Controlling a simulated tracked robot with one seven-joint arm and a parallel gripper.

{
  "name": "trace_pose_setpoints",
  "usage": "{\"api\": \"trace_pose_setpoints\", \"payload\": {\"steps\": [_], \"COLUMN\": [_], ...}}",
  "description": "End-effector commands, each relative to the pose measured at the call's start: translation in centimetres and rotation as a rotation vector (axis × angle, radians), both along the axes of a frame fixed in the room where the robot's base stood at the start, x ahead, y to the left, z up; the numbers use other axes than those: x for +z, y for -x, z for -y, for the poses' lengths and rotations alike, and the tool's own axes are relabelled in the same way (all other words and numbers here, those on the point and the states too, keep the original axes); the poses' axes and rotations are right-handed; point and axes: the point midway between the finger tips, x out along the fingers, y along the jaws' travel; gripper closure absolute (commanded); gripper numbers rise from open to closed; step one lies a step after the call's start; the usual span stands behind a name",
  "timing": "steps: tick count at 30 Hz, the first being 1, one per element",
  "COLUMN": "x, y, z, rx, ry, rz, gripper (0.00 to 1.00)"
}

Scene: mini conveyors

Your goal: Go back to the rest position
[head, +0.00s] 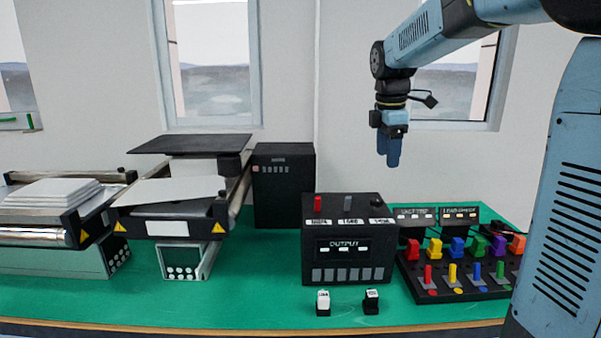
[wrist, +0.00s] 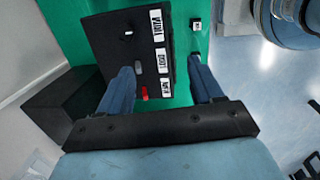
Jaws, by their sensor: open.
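My gripper (head: 389,152) hangs from my blue arm in the upper right of the head view, pointing down. It is high above the green table, over the area behind and right of the black output box (head: 350,274). In the wrist view the two blue fingers of my gripper (wrist: 160,85) are spread apart with nothing held between them. The box lies below them there, with a red switch (wrist: 145,93) near the left finger; the same red switch shows in the head view (head: 318,203).
Two mini conveyors (head: 170,222) stand at the left, near a tall black box (head: 284,186). A black panel with coloured switches (head: 455,288) sits at the right. The air around my gripper is clear.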

Motion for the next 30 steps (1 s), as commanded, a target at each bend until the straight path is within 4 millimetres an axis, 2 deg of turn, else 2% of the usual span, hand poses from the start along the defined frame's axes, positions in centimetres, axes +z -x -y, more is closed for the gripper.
{"api": "trace_pose_setpoints", "payload": {"steps": [1,8,13,24,30], "x": [0.3,0.6,0.1,-3.1,-5.1], "y": [1.6,8.2,12.9,22.5,25.8], "z": [-0.2,-0.2,0.0,0.9,1.3], "rx": [-0.067,-0.423,-0.684,-1.236,-1.451], "ry": [-0.002,-0.055,-0.128,-0.374,-0.499], "rz": [0.023,0.134,0.211,0.329,0.343], "gripper": [0.34,0.34,0.34,0.34,0.34]}}
